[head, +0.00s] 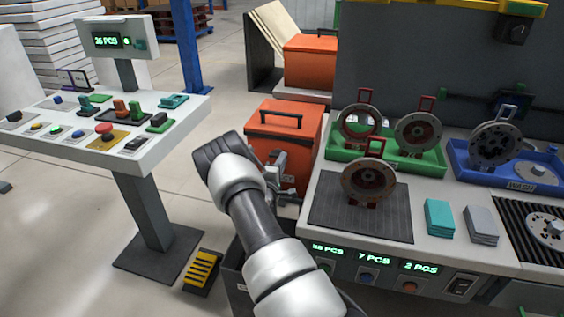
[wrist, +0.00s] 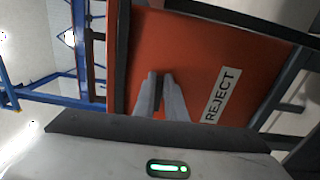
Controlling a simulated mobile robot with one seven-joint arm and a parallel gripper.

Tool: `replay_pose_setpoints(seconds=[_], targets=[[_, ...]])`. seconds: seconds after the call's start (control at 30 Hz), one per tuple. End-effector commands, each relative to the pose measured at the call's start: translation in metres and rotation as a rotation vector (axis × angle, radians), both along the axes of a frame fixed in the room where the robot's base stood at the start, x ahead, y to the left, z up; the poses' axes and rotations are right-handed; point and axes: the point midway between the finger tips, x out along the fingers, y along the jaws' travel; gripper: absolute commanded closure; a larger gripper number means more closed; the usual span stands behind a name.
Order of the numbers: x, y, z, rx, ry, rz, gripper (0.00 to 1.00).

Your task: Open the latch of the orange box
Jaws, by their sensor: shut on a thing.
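The orange box (head: 285,125) stands beside the left end of the workbench, with a black handle on its lid. In the wrist view its orange face (wrist: 190,60) fills the middle, with a white REJECT label (wrist: 222,95). My gripper (head: 280,162) is at the front of this box, partly hidden by my own wrist. In the wrist view my gripper's two fingers (wrist: 160,80) are close together against the orange face, shut on a small dark part between them, apparently the latch (wrist: 159,94). Most of the latch is hidden by the fingers.
Another orange box (head: 311,62) stands behind. The workbench (head: 335,190) on the right carries a green tray (head: 400,160), a blue tray (head: 470,170) and round parts on stands. A control console (head: 170,110) stands left, with a yellow-striped pedal (head: 202,268) on the floor. Open floor lies between.

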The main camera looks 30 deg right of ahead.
Motion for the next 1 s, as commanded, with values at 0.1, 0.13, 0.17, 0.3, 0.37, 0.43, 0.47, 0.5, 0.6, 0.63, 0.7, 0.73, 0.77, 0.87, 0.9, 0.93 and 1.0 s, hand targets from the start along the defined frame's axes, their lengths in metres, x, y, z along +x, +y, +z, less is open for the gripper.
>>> replay_pose_setpoints(seconds=[0.1, 0.13, 0.17, 0.3, 0.37, 0.43, 0.47, 0.5, 0.6, 0.63, 0.7, 0.73, 0.77, 0.87, 0.9, 0.93, 1.0], targets=[[0.0005, 0.0014, -0.0018, 0.021, -0.021, 0.002, 1.0], [0.0006, 0.0015, -0.002, 0.025, -0.025, 0.003, 1.0], [0.0006, 0.0016, -0.0021, 0.028, -0.028, 0.003, 1.0], [0.0008, 0.0017, -0.0021, 0.035, -0.037, 0.003, 1.0], [0.0008, 0.0018, -0.0021, 0.036, -0.037, 0.003, 1.0], [0.0008, 0.0018, -0.0022, 0.037, -0.038, 0.003, 1.0], [0.0008, 0.0018, -0.0022, 0.037, -0.038, 0.003, 1.0], [0.0008, 0.0018, -0.0022, 0.037, -0.038, 0.003, 1.0], [0.0008, 0.002, -0.0022, 0.037, -0.038, 0.003, 1.0], [0.0008, 0.0019, -0.0023, 0.037, -0.038, 0.003, 1.0], [0.0008, 0.0019, -0.0023, 0.036, -0.037, 0.003, 0.81], [0.0008, 0.0017, -0.0022, 0.036, -0.037, 0.003, 0.76], [0.0007, 0.0016, -0.0022, 0.036, -0.037, 0.003, 0.71], [0.0006, 0.0012, -0.0019, 0.035, -0.038, 0.002, 0.7], [0.0004, 0.0011, -0.0018, 0.035, -0.037, 0.002, 0.7], [0.0004, 0.0009, -0.0018, 0.035, -0.037, 0.002, 0.7], [0.0004, 0.0007, -0.0017, 0.035, -0.037, 0.001, 0.7]])
